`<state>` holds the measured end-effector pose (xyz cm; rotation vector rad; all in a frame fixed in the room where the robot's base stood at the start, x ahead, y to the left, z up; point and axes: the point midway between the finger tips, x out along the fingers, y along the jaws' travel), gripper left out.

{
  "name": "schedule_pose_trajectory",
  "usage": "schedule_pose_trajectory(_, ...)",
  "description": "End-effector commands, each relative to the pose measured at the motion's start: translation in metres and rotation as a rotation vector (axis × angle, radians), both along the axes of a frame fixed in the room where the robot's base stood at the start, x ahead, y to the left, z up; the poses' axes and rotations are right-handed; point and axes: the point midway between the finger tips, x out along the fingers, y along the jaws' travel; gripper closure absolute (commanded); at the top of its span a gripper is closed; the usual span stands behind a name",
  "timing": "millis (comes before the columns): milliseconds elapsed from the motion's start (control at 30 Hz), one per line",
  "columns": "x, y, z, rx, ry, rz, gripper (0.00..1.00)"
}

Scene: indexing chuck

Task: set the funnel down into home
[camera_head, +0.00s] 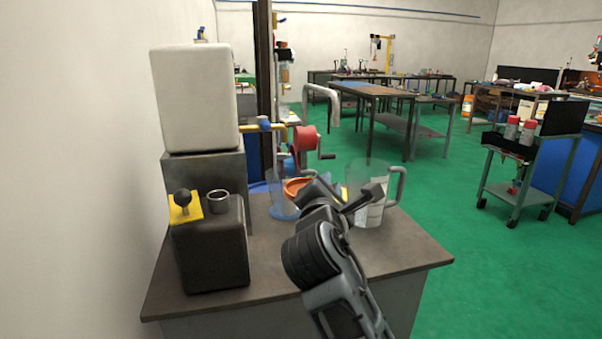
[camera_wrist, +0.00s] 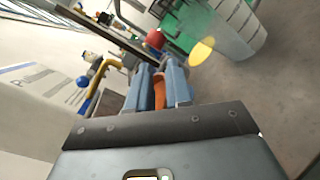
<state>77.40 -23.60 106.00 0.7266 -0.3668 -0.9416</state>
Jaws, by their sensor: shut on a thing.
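The orange funnel (camera_head: 297,187) is at the tip of my gripper (camera_head: 312,184), over the table's middle. In the wrist view, the two blue-grey fingers (camera_wrist: 160,88) are shut on an orange strip of the funnel (camera_wrist: 159,92). In the head view, the funnel overlaps a clear vessel with a blue base (camera_head: 281,209); I cannot tell whether it is inside, above or behind it. The funnel's lower part is hidden. No place is marked as home, so I cannot tell which spot it is.
A clear jug with a handle (camera_head: 372,212) stands close to the right of my gripper. A red crank reel (camera_head: 305,138) is behind. The table's front right (camera_head: 405,258) is clear.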

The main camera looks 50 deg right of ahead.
Motion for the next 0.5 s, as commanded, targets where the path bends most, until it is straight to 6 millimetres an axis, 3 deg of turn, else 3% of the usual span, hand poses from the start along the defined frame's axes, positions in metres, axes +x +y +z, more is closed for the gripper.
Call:
schedule_pose_trajectory(33, -0.003, -0.006, -0.015, -0.007, 0.005, -0.025, 1.0)
schedule_pose_trajectory(100, -0.006, -0.013, -0.022, -0.015, 0.007, -0.051, 1.0)
schedule_pose_trajectory(500, -0.008, -0.017, -0.04, -0.02, 0.007, -0.07, 1.0)
